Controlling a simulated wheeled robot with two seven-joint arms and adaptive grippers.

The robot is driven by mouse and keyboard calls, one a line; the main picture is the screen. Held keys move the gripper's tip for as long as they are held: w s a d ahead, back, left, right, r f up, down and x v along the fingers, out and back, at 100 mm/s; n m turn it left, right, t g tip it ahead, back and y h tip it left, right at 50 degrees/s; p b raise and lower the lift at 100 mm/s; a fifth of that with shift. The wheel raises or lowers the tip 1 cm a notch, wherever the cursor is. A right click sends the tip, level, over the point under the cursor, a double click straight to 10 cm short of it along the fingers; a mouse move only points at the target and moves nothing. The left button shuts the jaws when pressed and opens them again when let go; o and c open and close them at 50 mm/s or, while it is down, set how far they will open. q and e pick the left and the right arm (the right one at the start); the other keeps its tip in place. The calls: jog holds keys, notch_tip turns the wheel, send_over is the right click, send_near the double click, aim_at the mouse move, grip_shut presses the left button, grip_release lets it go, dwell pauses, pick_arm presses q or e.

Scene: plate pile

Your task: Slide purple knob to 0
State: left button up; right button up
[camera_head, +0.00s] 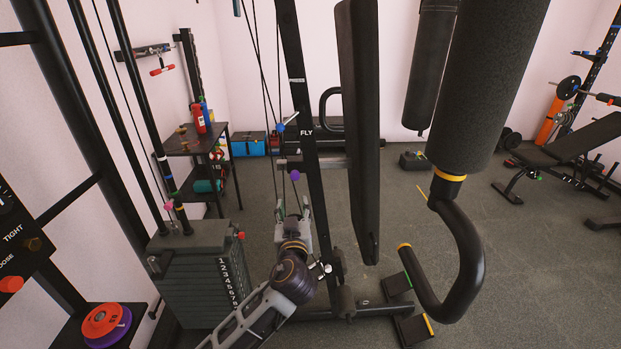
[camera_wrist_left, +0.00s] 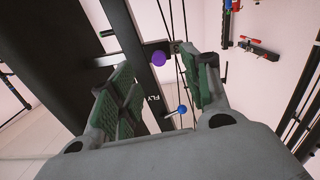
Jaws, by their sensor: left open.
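The purple knob (camera_head: 295,175) sits on the dark upright post (camera_head: 301,95) of the gym machine, below the white "FLY" label. In the left wrist view the purple knob (camera_wrist_left: 159,59) appears beyond and between my finger pads. My left gripper (camera_head: 293,208) is open and empty, pointing up at the post from just below the knob, apart from it as far as I can tell. In the left wrist view the left gripper (camera_wrist_left: 163,80) shows both green-padded fingers spread. No 0 mark can be read. My right gripper is not in view.
A blue-ended pin (camera_head: 281,128) sticks out near the "FLY" label. Cables run beside the post. A numbered weight stack (camera_head: 190,270) stands at lower left. A dark pad (camera_head: 359,130) and a padded roller arm (camera_head: 480,90) hang to the right.

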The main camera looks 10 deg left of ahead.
pick_arm(q)
jog(key=shift+s+d+r, duration=0.1)
jog(key=shift+d+r, duration=0.1)
jog(key=shift+r, duration=0.35)
jog(key=shift+s+d+r, duration=0.1)
jog(key=shift+d+r, duration=0.05)
jog(key=shift+r, duration=0.35)
jog(key=shift+w, duration=0.2)
